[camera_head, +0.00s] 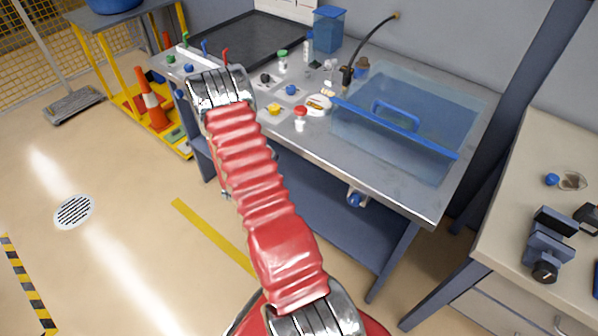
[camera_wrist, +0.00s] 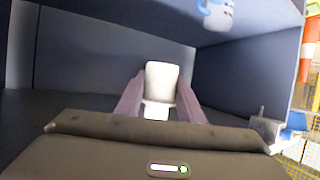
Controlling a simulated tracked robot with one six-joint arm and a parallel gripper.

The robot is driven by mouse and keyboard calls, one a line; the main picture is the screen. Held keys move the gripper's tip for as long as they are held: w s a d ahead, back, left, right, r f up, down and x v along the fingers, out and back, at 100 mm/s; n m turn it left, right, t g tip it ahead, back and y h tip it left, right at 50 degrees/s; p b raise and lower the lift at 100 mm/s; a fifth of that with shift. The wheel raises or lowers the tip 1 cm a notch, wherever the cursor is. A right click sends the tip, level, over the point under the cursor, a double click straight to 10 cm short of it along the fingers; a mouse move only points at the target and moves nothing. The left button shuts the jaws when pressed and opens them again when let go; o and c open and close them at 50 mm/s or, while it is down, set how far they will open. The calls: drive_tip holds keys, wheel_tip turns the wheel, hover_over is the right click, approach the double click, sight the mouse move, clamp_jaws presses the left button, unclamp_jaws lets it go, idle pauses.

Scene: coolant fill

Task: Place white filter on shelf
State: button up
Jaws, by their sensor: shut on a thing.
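In the wrist view, my gripper (camera_wrist: 158,103) is shut on the white filter (camera_wrist: 162,80), a small pale block held upright between its two purple-grey fingers. Beyond it is the dark blue-grey inside of a shelf space (camera_wrist: 110,55), with a back wall and a side wall on the right. I cannot tell whether the filter touches any surface. In the head view, my red arm reaches to the left part of the metal workbench, and my gripper and the filter are hidden. The lower shelf (camera_head: 315,208) shows under the bench.
The bench top (camera_head: 400,180) holds a sink with a clear blue cover (camera_head: 385,120), several small capped bottles, a blue container (camera_head: 328,30) and a black hose (camera_head: 368,45). A yellow cart (camera_head: 105,60) and orange cones (camera_head: 153,105) stand at the left. A second bench is at the right.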

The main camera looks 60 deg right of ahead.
drive_tip(key=w+a+r+n+t+y, duration=0.35)
drive_tip(key=w+a+r, duration=0.4)
drive_tip(key=a, duration=0.35)
drive_tip(key=w+a+r+n+t+y, duration=0.2)
drive_tip(key=w+a+r+n+t, duration=0.2)
drive_tip(key=w+a+r, duration=0.55)
drive_tip(key=s+a+r+n+t+y, duration=0.1)
drive_tip(key=a+r+n+y, duration=0.2)
drive_tip(key=a, duration=0.9)
drive_tip(key=s+a+r+n+t+y, duration=0.1)
drive_tip(key=a+r+n+y, duration=0.3)
drive_tip(key=a, duration=0.9)
wheel_tip(320, 180, up, 3)
drive_tip(key=shift+s+a, duration=0.15)
drive_tip(key=shift+s, duration=0.55)
drive_tip(key=shift+s, duration=0.2)
